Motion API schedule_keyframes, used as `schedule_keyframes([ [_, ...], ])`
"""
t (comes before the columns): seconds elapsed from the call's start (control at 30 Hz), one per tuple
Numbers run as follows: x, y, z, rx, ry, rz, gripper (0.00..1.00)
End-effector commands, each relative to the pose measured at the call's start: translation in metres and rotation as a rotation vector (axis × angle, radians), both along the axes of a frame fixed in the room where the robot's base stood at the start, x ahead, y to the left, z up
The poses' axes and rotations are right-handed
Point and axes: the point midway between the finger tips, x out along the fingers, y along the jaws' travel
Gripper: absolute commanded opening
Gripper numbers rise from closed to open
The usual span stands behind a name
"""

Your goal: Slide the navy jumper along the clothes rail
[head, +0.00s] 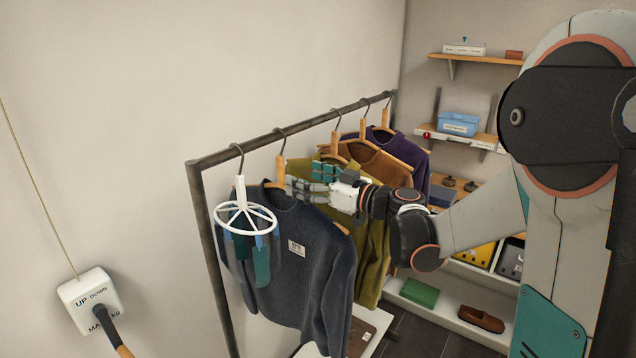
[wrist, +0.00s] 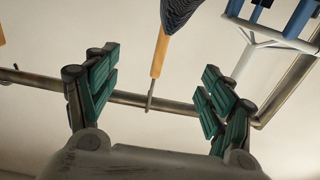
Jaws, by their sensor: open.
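The navy jumper (head: 312,258) hangs from a wooden hanger (head: 281,170) near the front end of the clothes rail (head: 250,143). Its dark fabric also shows at the top of the wrist view (wrist: 178,12). My gripper (head: 308,180) is open beside the hanger's neck, on the side toward the mustard jumper (head: 373,235). In the wrist view, the hanger neck (wrist: 158,52) and its hook over the rail (wrist: 30,79) appear between my spread green-padded fingers (wrist: 158,66). No finger visibly touches the hanger. The exact depth gap is hard to tell.
A white round sock hanger (head: 246,219) with socks hangs in front of the navy jumper, near the rail's end post. Brown (head: 385,165) and purple (head: 412,152) garments hang farther back. A wall switch box (head: 90,296) is at left; shelves (head: 470,58) stand behind.

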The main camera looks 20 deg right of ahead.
Motion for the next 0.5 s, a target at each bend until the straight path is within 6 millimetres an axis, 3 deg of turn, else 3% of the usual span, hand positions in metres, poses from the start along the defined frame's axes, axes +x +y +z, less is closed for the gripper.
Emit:
schedule_keyframes([
  [0.5,0.046,0.034,-0.001,0.000,0.000,0.001,0.75],
])
